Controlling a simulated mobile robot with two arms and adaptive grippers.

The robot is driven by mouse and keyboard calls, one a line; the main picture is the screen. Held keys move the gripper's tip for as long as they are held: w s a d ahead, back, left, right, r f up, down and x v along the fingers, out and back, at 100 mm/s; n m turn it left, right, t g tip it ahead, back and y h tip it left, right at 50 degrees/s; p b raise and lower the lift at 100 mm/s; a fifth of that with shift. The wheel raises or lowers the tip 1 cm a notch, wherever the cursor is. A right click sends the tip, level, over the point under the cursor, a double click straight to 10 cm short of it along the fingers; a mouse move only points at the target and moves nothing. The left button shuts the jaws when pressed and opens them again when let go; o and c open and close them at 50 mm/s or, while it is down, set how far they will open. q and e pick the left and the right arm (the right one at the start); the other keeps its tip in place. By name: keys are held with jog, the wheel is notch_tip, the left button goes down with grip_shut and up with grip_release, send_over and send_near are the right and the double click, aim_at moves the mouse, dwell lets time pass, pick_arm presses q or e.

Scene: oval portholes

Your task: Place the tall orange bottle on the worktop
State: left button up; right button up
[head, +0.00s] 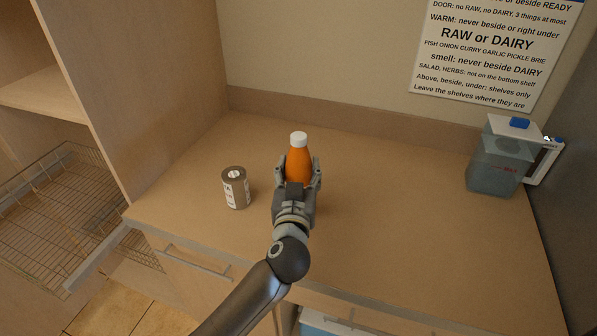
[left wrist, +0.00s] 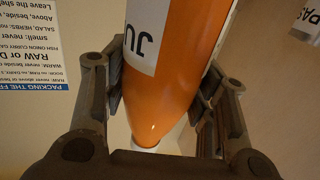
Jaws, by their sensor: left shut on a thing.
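The tall orange bottle (head: 299,160) with a white cap is upright in the head view, over the middle of the worktop (head: 400,220). My left gripper (head: 302,172) is shut around its body, one finger on each side. In the left wrist view the orange bottle (left wrist: 178,70) fills the middle between the fingers of my left gripper (left wrist: 165,95), with part of a white label showing. The bottle's base is hidden behind the gripper in the head view, so I cannot tell whether it touches the worktop. My right gripper is not in view.
A brown can (head: 236,188) with a pale label stands left of the bottle. A clear jug (head: 497,160) with a white lid and handle stands at the back right. A wire basket (head: 60,205) is at the left. The worktop between bottle and jug is clear.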

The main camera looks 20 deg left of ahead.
pick_arm(q)
jog(key=shift+r, duration=0.1)
jog(key=o, duration=1.6)
jog(key=shift+s, duration=0.1)
jog(key=v, duration=1.2)
jog(key=shift+b, duration=0.4)
jog(key=shift+r, duration=0.15)
